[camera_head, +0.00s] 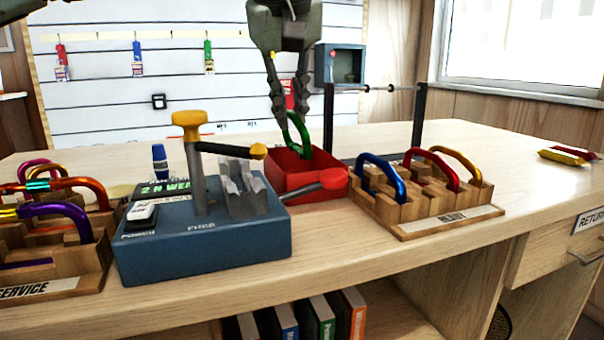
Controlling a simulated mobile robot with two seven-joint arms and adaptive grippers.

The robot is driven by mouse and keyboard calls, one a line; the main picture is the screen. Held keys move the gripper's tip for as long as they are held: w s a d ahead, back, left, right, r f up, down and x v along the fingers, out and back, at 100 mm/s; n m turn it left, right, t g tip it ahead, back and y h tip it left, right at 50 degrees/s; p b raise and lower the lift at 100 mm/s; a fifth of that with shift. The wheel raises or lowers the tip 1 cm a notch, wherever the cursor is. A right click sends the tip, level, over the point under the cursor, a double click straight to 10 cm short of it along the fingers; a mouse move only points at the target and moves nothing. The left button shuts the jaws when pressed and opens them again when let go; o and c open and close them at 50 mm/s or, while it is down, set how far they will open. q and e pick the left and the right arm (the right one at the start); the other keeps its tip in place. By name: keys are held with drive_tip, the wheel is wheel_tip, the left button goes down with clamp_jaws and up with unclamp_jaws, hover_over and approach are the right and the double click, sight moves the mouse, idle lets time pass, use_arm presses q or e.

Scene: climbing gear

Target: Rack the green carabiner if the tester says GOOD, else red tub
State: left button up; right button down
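The blue tester (205,250) stands left of the tub. Its display (166,188) is partly hidden by the parts in front. The readable part looks like "2 N WEA", not GOOD.
A wooden rack (440,222) with blue, red and yellow carabiners stands right of the tub. A rack marked SERVICE (40,290) holds carabiners at left. The tester's post (195,175) and red-ended lever (330,180) stick up near the tub. The right tabletop is mostly clear.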

use_arm(q)
drive_tip(key=o, duration=0.3)
drive_tip(key=shift+o, duration=0.2)
drive_tip(key=v, duration=1.2)
